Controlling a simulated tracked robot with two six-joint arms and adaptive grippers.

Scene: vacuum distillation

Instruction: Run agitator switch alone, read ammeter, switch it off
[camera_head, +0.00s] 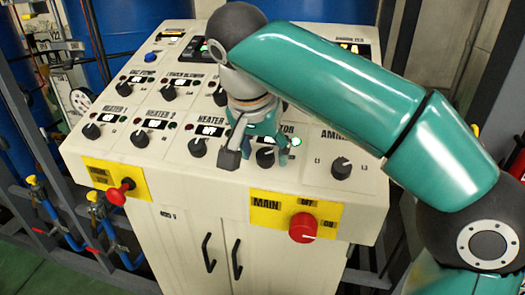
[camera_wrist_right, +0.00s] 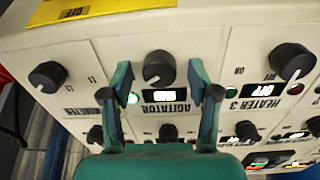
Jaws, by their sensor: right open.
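The agitator switch is a black round knob (camera_wrist_right: 159,69) on the sloping panel; it also shows in the head view (camera_head: 265,157). A green lamp beside it (camera_wrist_right: 133,98) is lit, and its small white display (camera_wrist_right: 165,96) is too blurred to read. My right gripper (camera_wrist_right: 164,88) is open, with one finger on each side of the knob; I cannot tell whether they touch it. It also shows in the head view (camera_head: 257,156). An ammeter display (camera_head: 350,48) with orange figures is at the back right, partly hidden by my right arm. My left gripper is out of view.
The ammeter selector knob (camera_head: 341,167) is right of the agitator knob. Heater knobs (camera_head: 198,147) sit to its left. A red main switch (camera_head: 303,227) and a red knob on yellow (camera_head: 121,192) are on the front face. Cabinet handles (camera_head: 208,252) stick out below.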

